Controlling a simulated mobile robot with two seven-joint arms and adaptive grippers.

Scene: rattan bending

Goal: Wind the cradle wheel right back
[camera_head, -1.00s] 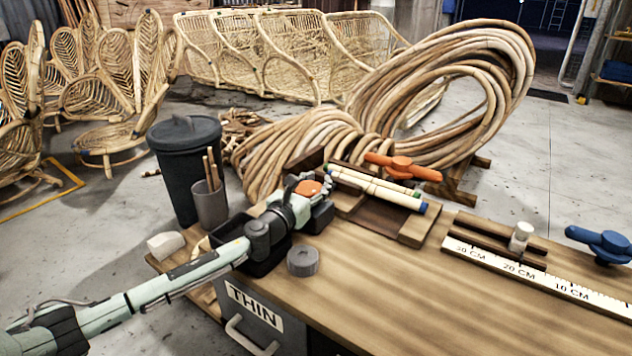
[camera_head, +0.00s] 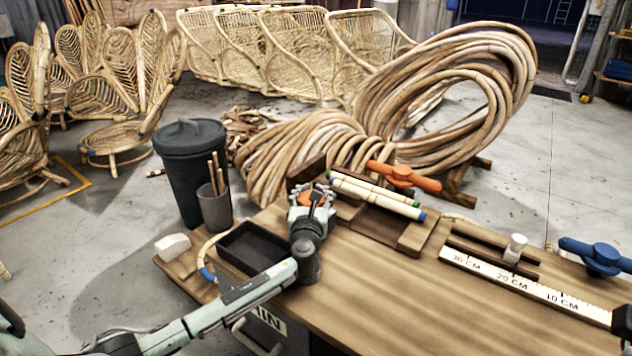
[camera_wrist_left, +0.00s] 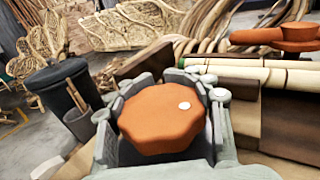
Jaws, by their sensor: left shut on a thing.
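The orange cradle wheel (camera_head: 311,199) is at the bench's far left part, beside the wooden block of the cradle (camera_head: 306,172). In the left wrist view the wheel (camera_wrist_left: 160,122) is a scalloped disc with a white dot right of its middle. My left gripper (camera_head: 313,192) is shut on the wheel, with its grey fingers around the rim. The wheel's underside and shaft are hidden. A dark part (camera_head: 623,322) cut off by the right edge may be my right gripper; its jaws cannot be made out.
Pale rods (camera_head: 376,196) lie on the cradle's right, below an orange lever (camera_head: 402,177). A black tray (camera_head: 250,250), a pencil cup (camera_head: 215,205) and a lidded bin (camera_head: 190,170) stand left. A ruler (camera_head: 520,287) and blue handle (camera_head: 597,257) are right. The bench middle is clear.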

